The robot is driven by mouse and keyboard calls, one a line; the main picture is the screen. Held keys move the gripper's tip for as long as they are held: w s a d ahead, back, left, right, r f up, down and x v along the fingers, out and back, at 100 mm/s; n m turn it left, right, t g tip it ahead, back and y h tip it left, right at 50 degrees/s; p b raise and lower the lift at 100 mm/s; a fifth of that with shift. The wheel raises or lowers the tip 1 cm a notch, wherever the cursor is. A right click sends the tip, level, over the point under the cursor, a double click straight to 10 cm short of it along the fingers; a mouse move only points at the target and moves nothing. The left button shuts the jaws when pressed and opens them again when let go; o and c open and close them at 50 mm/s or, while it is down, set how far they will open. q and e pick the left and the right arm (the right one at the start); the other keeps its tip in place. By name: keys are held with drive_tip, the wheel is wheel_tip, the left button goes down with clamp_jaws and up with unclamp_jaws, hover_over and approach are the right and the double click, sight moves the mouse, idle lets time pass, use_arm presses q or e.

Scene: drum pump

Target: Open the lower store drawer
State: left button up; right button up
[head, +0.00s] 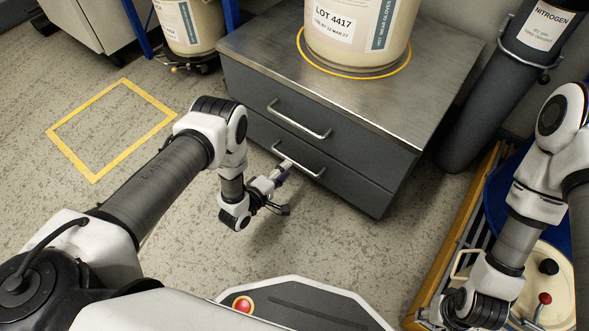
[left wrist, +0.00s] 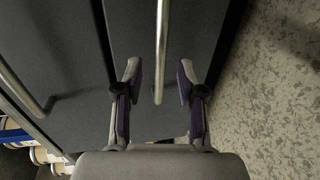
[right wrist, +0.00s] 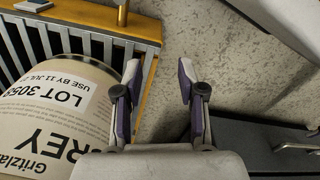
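The grey store cabinet has two drawers. The lower drawer (head: 340,182) looks flush with the cabinet, and its bar handle (head: 312,171) is in the head view. My left gripper (head: 283,169) is at this handle, nearer its left end. In the left wrist view the handle (left wrist: 162,40) runs between the spread fingers of my left gripper (left wrist: 159,82), with a gap on each side. The upper drawer (head: 345,140) also looks shut. My right gripper (right wrist: 158,82) is open and empty, away from the cabinet; its fingers are hard to make out in the head view.
A labelled drum (head: 355,35) stands on the cabinet's steel top (head: 255,45). A dark nitrogen cylinder (head: 500,85) stands at its right. A yellow-edged grated platform (head: 462,255) with a drum is under my right arm. Floor before the cabinet is clear, with a yellow square (head: 64,146) at left.

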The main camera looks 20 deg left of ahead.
sight(294, 162)
use_arm(q)
drive_tip(key=b+x, duration=0.1)
drive_tip(key=x, duration=0.1)
drive_tip(key=b+x, duration=0.1)
drive_tip(key=x, duration=0.2)
drive_tip(key=shift+a+f, duration=0.1)
drive_tip(key=shift+f, duration=0.1)
drive_tip(key=shift+w, duration=0.25)
drive_tip(key=shift+r, duration=0.1)
clamp_jaws()
use_arm(e)
wheel_tip(294, 162, down, 3)
drive_tip(key=shift+r, duration=0.1)
use_arm(q)
drive_tip(key=shift+s, duration=0.1)
